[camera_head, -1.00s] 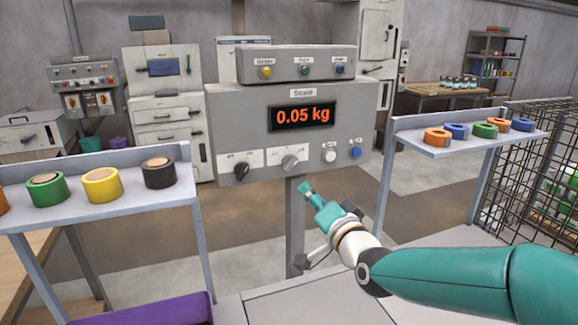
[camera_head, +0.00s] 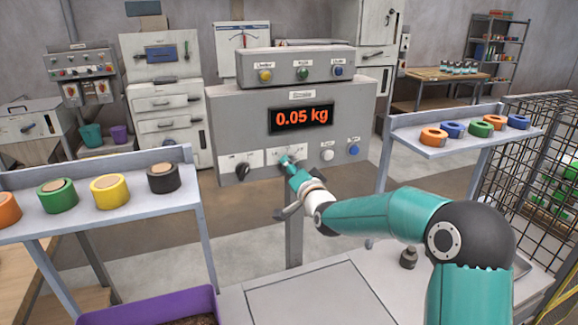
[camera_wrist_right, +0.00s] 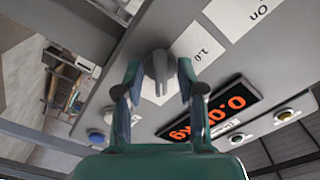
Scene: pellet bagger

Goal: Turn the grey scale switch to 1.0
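The grey scale switch (camera_wrist_right: 159,68) is a knob with a raised grip on a white label plate, on the front of the grey scale box (camera_head: 225,115). The printed 1.0 (camera_wrist_right: 202,54) shows beside it in the right wrist view. My right gripper (camera_wrist_right: 157,88) is open, with one finger on each side of the knob and visible gaps to it. In the head view my right gripper (camera_head: 284,161) covers most of the switch. I cannot tell exactly which mark the switch points to. My left gripper is not in view.
The scale display (camera_head: 302,118) reads 0.05 kg. A black switch (camera_head: 242,171) sits left of the grey one; white (camera_head: 328,155) and blue (camera_head: 353,150) buttons sit right. Shelves with tape rolls stand on both sides. A purple bin (camera_head: 150,310) is at the front left.

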